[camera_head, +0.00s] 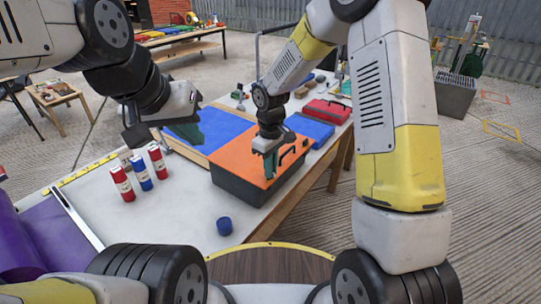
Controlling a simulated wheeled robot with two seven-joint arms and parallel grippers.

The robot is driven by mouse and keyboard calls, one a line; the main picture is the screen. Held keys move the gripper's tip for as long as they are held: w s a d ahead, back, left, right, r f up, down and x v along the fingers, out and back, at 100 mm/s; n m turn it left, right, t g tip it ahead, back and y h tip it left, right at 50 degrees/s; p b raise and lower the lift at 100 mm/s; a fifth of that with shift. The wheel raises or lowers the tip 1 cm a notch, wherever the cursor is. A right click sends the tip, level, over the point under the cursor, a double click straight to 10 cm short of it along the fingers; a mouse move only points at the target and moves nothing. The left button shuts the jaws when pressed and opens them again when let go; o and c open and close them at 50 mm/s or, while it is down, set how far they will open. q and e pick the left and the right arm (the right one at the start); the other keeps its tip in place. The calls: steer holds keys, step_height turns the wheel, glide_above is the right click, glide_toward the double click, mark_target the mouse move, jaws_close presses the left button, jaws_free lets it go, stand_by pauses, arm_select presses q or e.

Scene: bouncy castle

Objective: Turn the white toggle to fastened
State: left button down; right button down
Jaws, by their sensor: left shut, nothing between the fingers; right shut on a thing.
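An orange panel (232,158) tops a dark box (243,190) on the table. My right gripper (270,166) points down at this panel, close to its front right edge. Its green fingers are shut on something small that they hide. I cannot make out the white toggle or its position; it may be behind these fingers. My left gripper (188,133) is shut and empty, held above the table near the blue panel, to the left of the orange one.
Red and blue canisters (141,173) stand to the left. A dark handle (288,156) is just right of my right gripper. A blue box (310,129) and a red case (327,111) lie behind.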

steer(key=shift+n, duration=0.3)
stand_by(0.4)
steer(key=c, duration=1.5)
jaws_free()
steer(key=shift+r, duration=3.9)
